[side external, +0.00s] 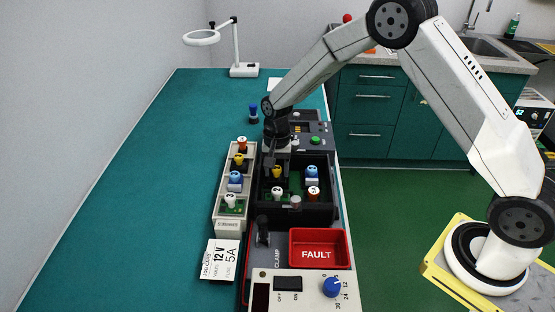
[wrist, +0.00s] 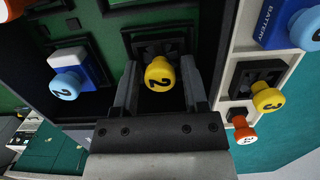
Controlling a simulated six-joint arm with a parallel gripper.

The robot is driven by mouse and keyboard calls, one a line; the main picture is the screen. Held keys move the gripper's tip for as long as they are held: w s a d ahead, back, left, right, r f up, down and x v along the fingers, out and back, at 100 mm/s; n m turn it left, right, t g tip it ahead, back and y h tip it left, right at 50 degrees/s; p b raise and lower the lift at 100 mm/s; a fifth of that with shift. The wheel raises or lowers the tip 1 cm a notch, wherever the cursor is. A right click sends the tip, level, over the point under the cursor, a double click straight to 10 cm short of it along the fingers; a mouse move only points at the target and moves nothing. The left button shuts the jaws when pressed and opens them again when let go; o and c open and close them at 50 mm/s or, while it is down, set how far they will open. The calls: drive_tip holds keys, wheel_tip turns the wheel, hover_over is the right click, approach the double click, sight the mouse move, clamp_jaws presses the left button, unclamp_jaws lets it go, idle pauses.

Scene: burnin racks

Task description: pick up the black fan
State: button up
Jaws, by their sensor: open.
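A black fan (wrist: 146,48) with a round yellow knob marked 2 sits in the dark, green-floored box (side external: 327,214); its yellow knob (side external: 277,171) shows below my gripper in the side view. My gripper (wrist: 160,82) is open, with one finger on each side of this knob; I cannot tell whether they touch it. A second black square part (wrist: 248,72), with a yellow knob marked 3, sits in the cream rack (side external: 221,204) beside the box. Its yellow knob (side external: 239,160) also shows in the side view.
Blue parts with pale blue knobs stand in the box (side external: 312,173) and the rack (side external: 235,180). White and orange knobs stand near them. A red FAULT tray (side external: 318,261), a black clamp (side external: 263,233) and a control panel lie in front. The teal table (side external: 130,190) is clear at left.

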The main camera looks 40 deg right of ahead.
sight(277, 170)
clamp_jaws()
drive_tip(key=shift+r, duration=0.15)
drive_tip(key=shift+r, duration=0.4)
wheel_tip(277, 170, up, 3)
drive_tip(key=shift+s+f, duration=0.15)
drive_tip(key=shift+f, duration=0.05)
drive_tip(key=s+r, duration=0.9)
drive_tip(key=s, duration=0.4)
drive_tip(key=shift+s+d+r, duration=0.15)
drive_tip(key=shift+s+d, duration=0.2)
drive_tip(key=shift+d, duration=0.1)
